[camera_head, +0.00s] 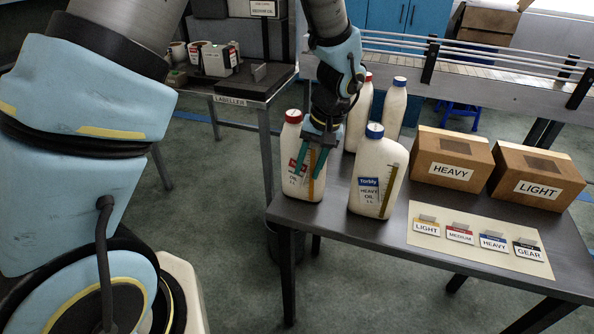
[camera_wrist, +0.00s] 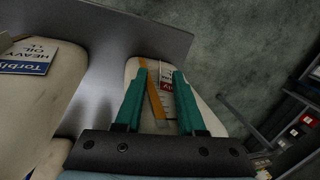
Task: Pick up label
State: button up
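Four labels lie on a beige mat (camera_head: 480,259) on the table: a yellow-topped LIGHT label (camera_head: 427,227), a red-topped MEDIUM label (camera_head: 461,233), a blue-topped HEAVY label (camera_head: 493,241) and a black-topped GEAR label (camera_head: 528,250). My gripper (camera_head: 310,174) is open, with green fingers pointing down in front of a red-capped white bottle (camera_head: 293,185). In the wrist view, my gripper (camera_wrist: 158,72) has its fingers apart, with the bottle's red-marked label (camera_wrist: 166,84) and orange-brown strip (camera_wrist: 155,104) seen between them. Whether the fingers touch the bottle is unclear.
A blue-capped bottle (camera_head: 376,180) with a HEAVY OIL label stands right of my gripper. Two more bottles stand behind. HEAVY box (camera_head: 450,160) and LIGHT box (camera_head: 537,178) stand behind the mat. A labeller bench (camera_head: 246,86) and a conveyor (camera_head: 480,66) are farther back.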

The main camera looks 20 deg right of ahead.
jog(key=shift+f, duration=0.35)
grip_shut()
jog(key=shift+r, duration=0.1)
dwell(0.3)
jog(key=w+a+b+v, duration=0.1)
jog(key=v, duration=0.7)
jog(key=w+a+r+b+v, duration=0.1)
jog(key=a+b+v, duration=0.1)
jog(key=v, duration=0.7)
jog(key=shift+a+r, duration=0.2)
jog(key=shift+a, duration=0.1)
jog(key=s+a+r+p, duration=0.1)
jog(key=s+a+r, duration=0.2)
jog(key=s+a, duration=0.1)
jog(key=shift+s+a, duration=0.15)
jog(key=shift+s, duration=0.6)
jog(key=shift+f, duration=0.1)
